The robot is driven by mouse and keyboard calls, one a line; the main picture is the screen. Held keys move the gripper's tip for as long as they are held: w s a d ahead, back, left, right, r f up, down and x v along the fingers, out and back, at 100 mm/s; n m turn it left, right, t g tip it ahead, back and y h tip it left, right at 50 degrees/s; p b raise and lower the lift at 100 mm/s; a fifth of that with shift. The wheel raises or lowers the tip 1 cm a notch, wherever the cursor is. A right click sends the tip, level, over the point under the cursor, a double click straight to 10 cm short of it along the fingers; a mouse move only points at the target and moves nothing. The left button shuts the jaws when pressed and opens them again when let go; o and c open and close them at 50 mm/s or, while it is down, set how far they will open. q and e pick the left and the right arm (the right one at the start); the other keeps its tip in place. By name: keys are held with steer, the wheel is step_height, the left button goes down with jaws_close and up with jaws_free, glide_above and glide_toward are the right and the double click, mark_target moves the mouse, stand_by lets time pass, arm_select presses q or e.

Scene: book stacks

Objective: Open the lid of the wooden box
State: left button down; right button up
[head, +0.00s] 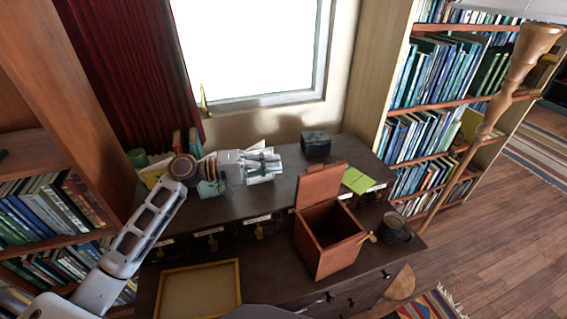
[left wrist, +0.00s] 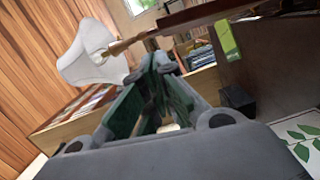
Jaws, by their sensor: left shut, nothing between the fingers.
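The reddish-brown wooden box (head: 330,254) stands on the front part of the dark desk in the head view. Its lid (head: 321,185) stands raised at the box's back edge, and the dark inside shows from above. My left gripper (head: 279,165) is over the desk's upper shelf, to the left of and behind the lid, apart from it. The left wrist view shows its fingers (left wrist: 163,62) closed together at the tips with nothing between them. My right gripper is in neither view.
A dark small box (head: 316,143) and a green notebook (head: 358,180) lie on the upper shelf (head: 235,206). A dark mug (head: 396,228) stands right of the wooden box. A framed tray (head: 198,291) lies front left. A floor lamp (head: 508,80) stands at right.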

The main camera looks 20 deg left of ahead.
arm_select(q)
steer(key=shift+v, duration=1.8)
